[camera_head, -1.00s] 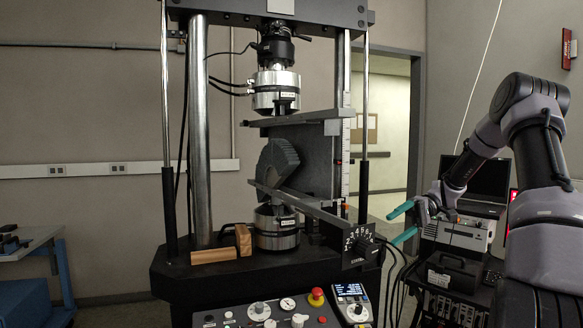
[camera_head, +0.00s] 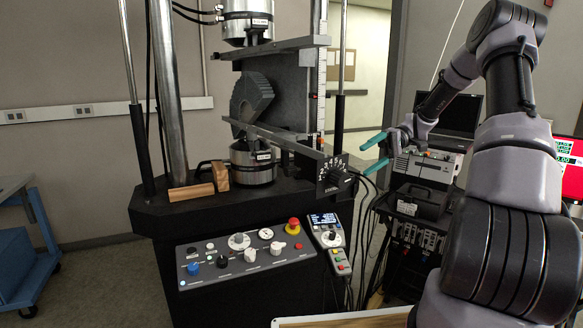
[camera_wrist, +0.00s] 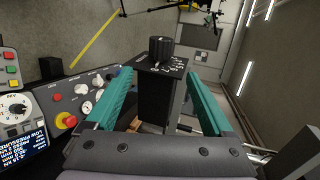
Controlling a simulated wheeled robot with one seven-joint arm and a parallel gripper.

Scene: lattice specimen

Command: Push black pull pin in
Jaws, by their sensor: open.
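The black knob (camera_head: 338,174), likely the pull pin, stands out from a black numbered plate on the front right of the test machine. It also shows in the wrist view (camera_wrist: 160,47), upright at top centre, just beyond my fingertips. Whether it is pushed in or out cannot be told. My gripper (camera_head: 370,154) is open and empty, with teal fingers, to the right of the knob in the head view. In the wrist view my gripper (camera_wrist: 158,74) has its fingers spread either side of the plate's black arm (camera_wrist: 155,98), with no visible contact.
A control panel (camera_head: 245,259) with knobs and a red emergency button (camera_head: 293,226) is below and left. A handheld controller (camera_head: 329,239) hangs beside it. Cables run down under the knob. A grey instrument box (camera_head: 427,172) and laptop stand behind my gripper.

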